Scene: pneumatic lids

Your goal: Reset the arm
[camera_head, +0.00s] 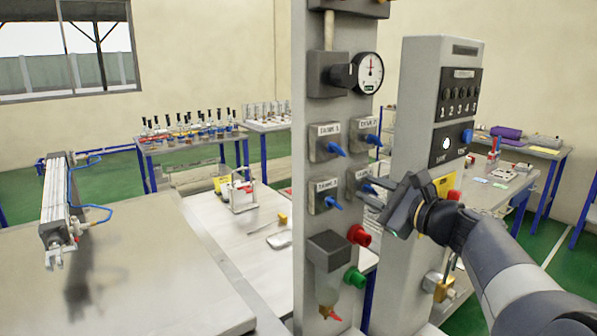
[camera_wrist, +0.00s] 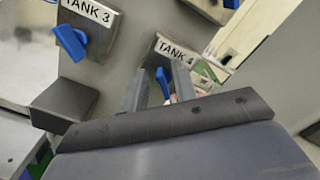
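My gripper (camera_head: 375,190) reaches in from the right to the grey panel (camera_head: 307,262). Its two fingers are apart, and they also show in the wrist view (camera_wrist: 160,82). The blue handle of the Tank 4 valve (camera_wrist: 163,84) shows between the fingertips, with a gap on each side; I cannot tell how deep it sits between them. I see nothing held. The Tank 3 valve (camera_head: 325,197) is left of my gripper, and its blue handle (camera_wrist: 72,45) is clear of the fingers.
A round gauge (camera_head: 369,73) and two more blue-handled valves (camera_head: 327,141) (camera_head: 368,136) are above. Red (camera_head: 359,236) and green (camera_head: 354,277) knobs stick out below. A numbered grey post (camera_head: 412,120) stands close by my arm. A pneumatic cylinder (camera_head: 56,203) stands over the left table.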

